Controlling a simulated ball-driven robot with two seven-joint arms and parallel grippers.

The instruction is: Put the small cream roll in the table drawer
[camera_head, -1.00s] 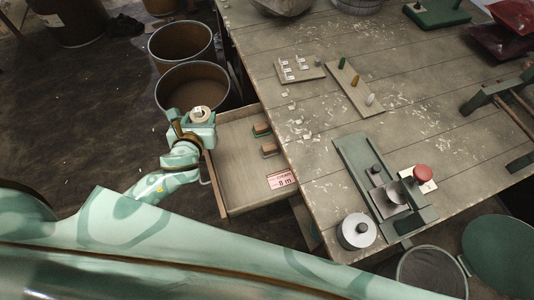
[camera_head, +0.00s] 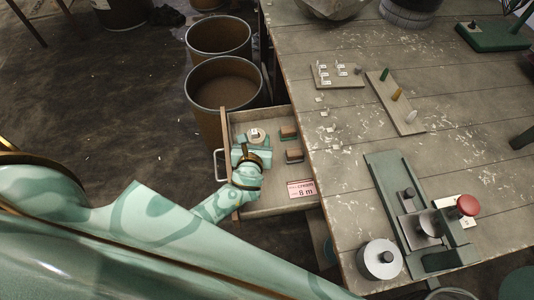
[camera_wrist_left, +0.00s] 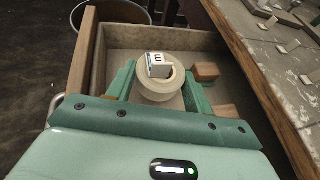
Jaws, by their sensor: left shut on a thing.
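The small cream roll (camera_head: 256,135) has a white tag with a dark mark. It also shows in the left wrist view (camera_wrist_left: 158,85), between the two green fingers. My left gripper (camera_head: 254,146) is shut on it, over the open table drawer (camera_head: 280,203). In the left wrist view the gripper (camera_wrist_left: 158,88) shows against the drawer's inside; I cannot tell whether the roll touches the drawer floor. My right gripper is not in view.
Two small blocks (camera_head: 293,155) and a pink "cream 8 m" card (camera_head: 301,189) are in the drawer. Brown bins (camera_head: 226,84) stand behind it. The table (camera_head: 350,140) edge runs along its right. A green winding device (camera_head: 400,200) stands on the table.

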